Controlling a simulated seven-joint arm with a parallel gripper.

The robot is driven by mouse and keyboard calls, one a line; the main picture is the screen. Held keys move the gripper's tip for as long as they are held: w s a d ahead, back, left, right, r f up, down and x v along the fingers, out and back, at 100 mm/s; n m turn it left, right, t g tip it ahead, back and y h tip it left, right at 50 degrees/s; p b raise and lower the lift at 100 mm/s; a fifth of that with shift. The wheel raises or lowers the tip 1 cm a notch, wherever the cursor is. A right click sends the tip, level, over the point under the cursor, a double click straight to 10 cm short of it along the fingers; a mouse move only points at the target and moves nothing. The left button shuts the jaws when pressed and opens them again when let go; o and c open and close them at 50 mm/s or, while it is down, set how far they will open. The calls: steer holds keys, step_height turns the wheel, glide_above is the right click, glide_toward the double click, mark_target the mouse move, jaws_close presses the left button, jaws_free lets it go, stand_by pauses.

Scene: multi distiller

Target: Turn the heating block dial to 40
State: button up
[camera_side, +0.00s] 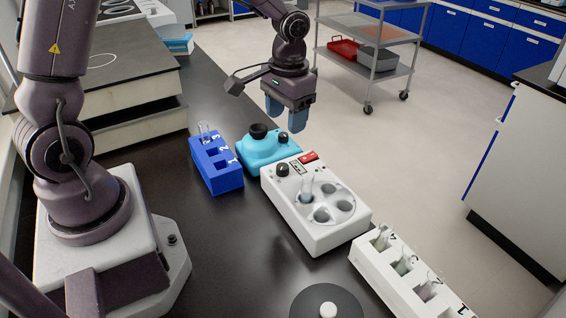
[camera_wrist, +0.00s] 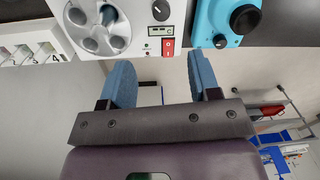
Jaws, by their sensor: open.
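The white heating block (camera_side: 312,232) stands on the dark bench, with round wells on top and a glass tube (camera_side: 307,188) in one well. Its black dial (camera_side: 282,170) is at the far-left corner of its top, beside a small display (camera_side: 297,167) and a red switch (camera_side: 308,157). In the wrist view the dial (camera_wrist: 161,9) is at the top edge, above the display (camera_wrist: 168,43); no number can be read. My gripper (camera_side: 286,120) is open and empty, fingers pointing down, beyond the dial in the side view. The blue fingers also show in the wrist view (camera_wrist: 160,78).
A cyan device (camera_side: 264,148) with a black top stands close to the block's far side. A blue rack (camera_side: 215,165) with a tube is to its left. A white rack (camera_side: 408,270) with several tubes is at front right. A dark disc (camera_side: 327,302) lies in front.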

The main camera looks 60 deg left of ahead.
mark_target(283, 166)
steer(key=f, duration=1.3)
steer(key=shift+s+a, duration=0.1)
steer(key=shift+a, duration=0.3)
steer(key=shift+r, duration=0.1)
steer(key=c, duration=0.9)
